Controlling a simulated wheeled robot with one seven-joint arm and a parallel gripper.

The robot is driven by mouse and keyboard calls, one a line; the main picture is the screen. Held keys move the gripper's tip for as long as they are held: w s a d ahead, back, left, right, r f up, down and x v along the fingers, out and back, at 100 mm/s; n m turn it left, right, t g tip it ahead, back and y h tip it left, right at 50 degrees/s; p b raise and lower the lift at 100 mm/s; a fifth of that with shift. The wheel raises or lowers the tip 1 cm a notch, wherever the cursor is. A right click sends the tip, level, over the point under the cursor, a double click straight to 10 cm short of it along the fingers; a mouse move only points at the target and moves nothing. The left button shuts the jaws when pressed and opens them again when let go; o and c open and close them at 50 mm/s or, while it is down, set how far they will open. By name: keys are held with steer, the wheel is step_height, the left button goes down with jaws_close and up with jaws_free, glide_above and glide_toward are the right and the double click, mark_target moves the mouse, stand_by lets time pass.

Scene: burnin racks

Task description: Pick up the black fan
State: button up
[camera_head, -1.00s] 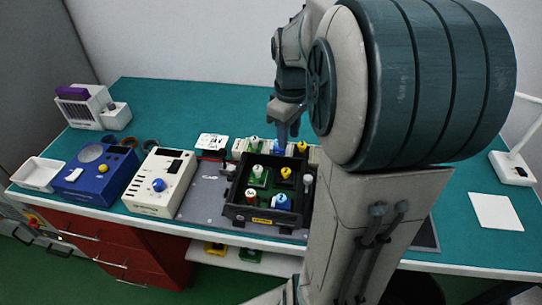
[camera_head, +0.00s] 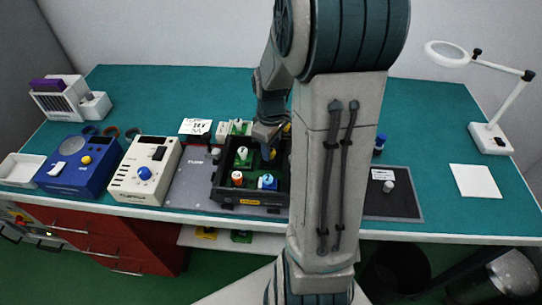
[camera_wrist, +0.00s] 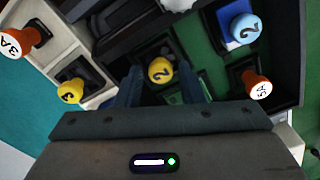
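I cannot surely tell which part is the black fan. A dark part with a yellow knob marked 2 (camera_wrist: 160,70) sits in the black tray (camera_head: 252,201), and the knob shows between my fingers in the wrist view. My gripper (camera_wrist: 162,88) is open, one blue finger on each side of the knob. I cannot tell whether the fingers touch it. In the head view my gripper (camera_head: 268,154) is down at the tray's right part, and my arm hides that side. Another dark part with a yellow knob (camera_wrist: 70,92) stands outside the tray.
The tray also holds a blue-knobbed part (camera_head: 267,182), an orange-knobbed part (camera_head: 237,178) and a green part (camera_head: 242,156). A cream instrument (camera_head: 146,170) and a blue instrument (camera_head: 76,165) stand left. A magnifier lamp (camera_head: 490,137) stands right.

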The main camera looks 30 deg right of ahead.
steer(key=shift+f, duration=0.6)
steer(key=c, duration=0.7)
steer(key=shift+r, duration=0.1)
steer(key=shift+c, duration=0.2)
